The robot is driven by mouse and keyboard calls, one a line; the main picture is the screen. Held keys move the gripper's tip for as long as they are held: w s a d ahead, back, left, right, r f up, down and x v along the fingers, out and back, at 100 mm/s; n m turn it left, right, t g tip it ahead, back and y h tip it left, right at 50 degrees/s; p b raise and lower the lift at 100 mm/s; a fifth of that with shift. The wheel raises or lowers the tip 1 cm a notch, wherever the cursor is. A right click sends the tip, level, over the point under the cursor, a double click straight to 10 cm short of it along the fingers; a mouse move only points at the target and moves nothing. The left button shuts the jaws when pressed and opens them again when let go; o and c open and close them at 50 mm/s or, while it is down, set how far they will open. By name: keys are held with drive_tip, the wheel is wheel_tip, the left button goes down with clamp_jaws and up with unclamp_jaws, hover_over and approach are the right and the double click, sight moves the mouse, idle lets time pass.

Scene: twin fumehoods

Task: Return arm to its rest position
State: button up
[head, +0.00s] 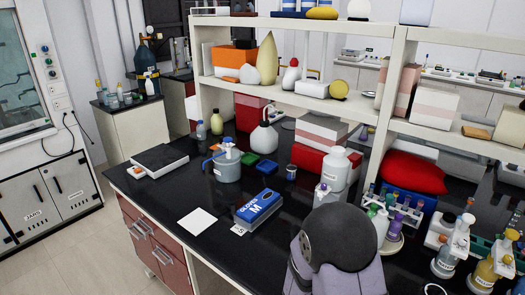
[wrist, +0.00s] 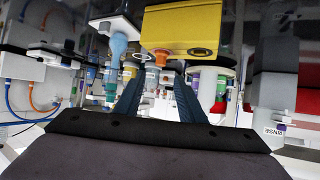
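My arm (head: 340,245) shows in the head view at the bottom right of centre, in front of the black bench. Its rounded dark joint and grey-purple links are seen from behind, and the gripper end is hidden there. In the wrist view my gripper (wrist: 159,88) shows two dark blue fingers spread apart. I see nothing held between them. Bottles and a yellow block (wrist: 181,28) appear beyond the fingertips; how far off they are is hard to tell.
On the black bench are a blue glove box (head: 258,207), a white sheet (head: 197,222), a grey-blue jug (head: 227,165) and a white bottle (head: 336,168). Racks of vials (head: 393,212) and flasks (head: 447,255) crowd the right. Shelves (head: 290,97) stand behind.

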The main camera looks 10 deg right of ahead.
drive_tip(key=w+a+f+n+y+b, duration=0.1)
drive_tip(key=a+n+y, duration=0.1)
drive_tip(key=a, duration=0.4)
drive_tip(key=w+a+n+t+y+b, duration=0.1)
drive_tip(key=w+a+n+y, duration=0.1)
drive_tip(key=a+y, duration=0.3)
drive_tip(key=w+a+f+n+t+y+b, duration=0.1)
drive_tip(key=a+n+y, duration=0.2)
drive_tip(key=a, duration=0.3)
drive_tip(key=shift+w+a+f+y, duration=0.15)
drive_tip(key=shift+a+f+y, duration=0.2)
drive_tip(key=shift+y, duration=0.15)
drive_tip(key=s+n+g+b, duration=0.3)
drive_tip(key=s+n+g, duration=0.3)
drive_tip(key=s, duration=1)
drive_tip(key=shift+f+n+y+b, duration=0.3)
drive_tip(key=shift+f+n+b, duration=0.1)
drive_tip(key=shift+n, duration=0.2)
